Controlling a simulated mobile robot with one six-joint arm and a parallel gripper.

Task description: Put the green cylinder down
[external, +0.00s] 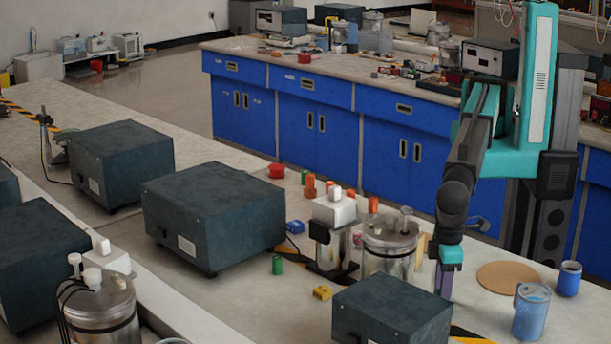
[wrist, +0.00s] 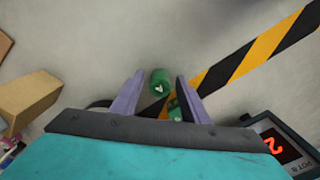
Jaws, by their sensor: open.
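My gripper (wrist: 160,79) is open, its two purple fingers pointing down at the bench. In the wrist view a green cylinder (wrist: 160,77) with a pale mark on its end lies between the fingertips, with visible gaps at its sides. A second green piece (wrist: 174,109) shows closer to the camera, beside the right finger and partly hidden. In the external view my gripper (external: 444,281) is low behind a dark box, which hides its tips and whatever is at them. Another green cylinder (external: 277,265) stands on the bench well to the left.
The dark box (external: 390,312) is in front of my gripper. A metal canister (external: 388,245) stands left of it. A round brown mat (external: 508,277), a light-blue jar (external: 531,311) and a dark-blue cup (external: 569,279) are to the right. A tan block (wrist: 28,100) and a red-digit display (wrist: 283,146) flank the fingers.

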